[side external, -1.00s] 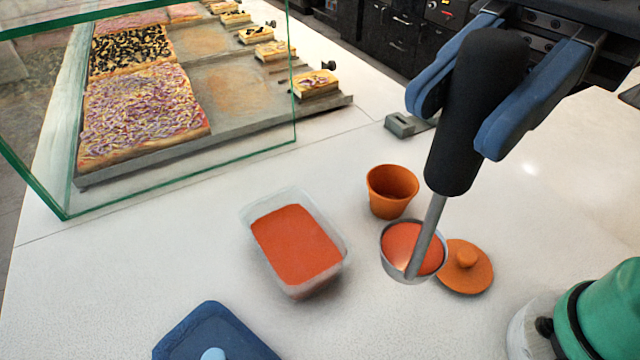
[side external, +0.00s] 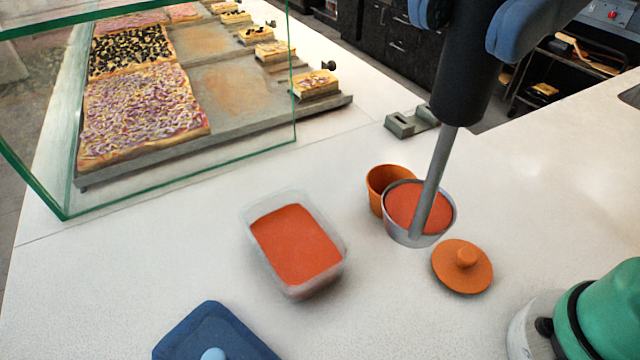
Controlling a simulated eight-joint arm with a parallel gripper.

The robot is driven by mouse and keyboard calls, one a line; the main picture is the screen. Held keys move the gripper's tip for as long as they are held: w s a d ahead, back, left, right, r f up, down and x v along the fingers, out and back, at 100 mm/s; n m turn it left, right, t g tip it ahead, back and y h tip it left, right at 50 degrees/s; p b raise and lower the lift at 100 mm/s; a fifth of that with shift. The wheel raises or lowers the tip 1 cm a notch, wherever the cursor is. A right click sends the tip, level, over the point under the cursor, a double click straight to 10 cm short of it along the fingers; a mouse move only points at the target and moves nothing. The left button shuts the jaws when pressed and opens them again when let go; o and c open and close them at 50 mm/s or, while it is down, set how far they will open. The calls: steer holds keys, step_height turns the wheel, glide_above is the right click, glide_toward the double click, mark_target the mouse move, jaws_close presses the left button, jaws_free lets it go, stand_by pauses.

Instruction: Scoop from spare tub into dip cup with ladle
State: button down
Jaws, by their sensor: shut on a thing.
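My gripper (side external: 478,22) is at the top right, partly cut off by the frame, with its blue fingers shut on the black handle of the ladle (side external: 436,165). The ladle's metal bowl is full of red sauce and held level. In the picture it overlaps the right side of the dip cup (side external: 376,190), an open orange cup. I cannot tell how high above the cup it is. The spare tub (side external: 338,262) is a clear rectangular container of red sauce, left of the cup on the counter.
An orange lid with a knob (side external: 474,279) lies right of the cup. A blue lid (side external: 205,335) lies at the front left, and a green-topped container (side external: 600,310) stands at the lower right. A glass case (side external: 180,160) with pizza trays stands at the left.

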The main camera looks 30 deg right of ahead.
steer(key=w+d+r+m+t+h, duration=0.1)
steer(key=w+d+r+m+t, duration=0.25)
steer(key=w+d+t, duration=0.35)
steer(key=w+d+r+m+t+h, duration=0.25)
steer(key=w+d+m, duration=0.25)
steer(key=w, duration=0.4)
steer(key=shift+y, duration=0.45)
steer(key=shift+s+d+f, duration=0.1)
steer(key=shift+f, duration=0.95)
steer(key=shift+s+d+f, duration=0.1)
steer(key=shift+f, duration=1.05)
steer(key=d+f, duration=0.3)
steer(key=f, duration=1)
steer(key=shift+f, duration=0.4)
steer(key=shift+a+n+h, duration=0.25)
steer(key=shift+a+h, duration=0.65)
steer(key=shift+a, duration=0.4)
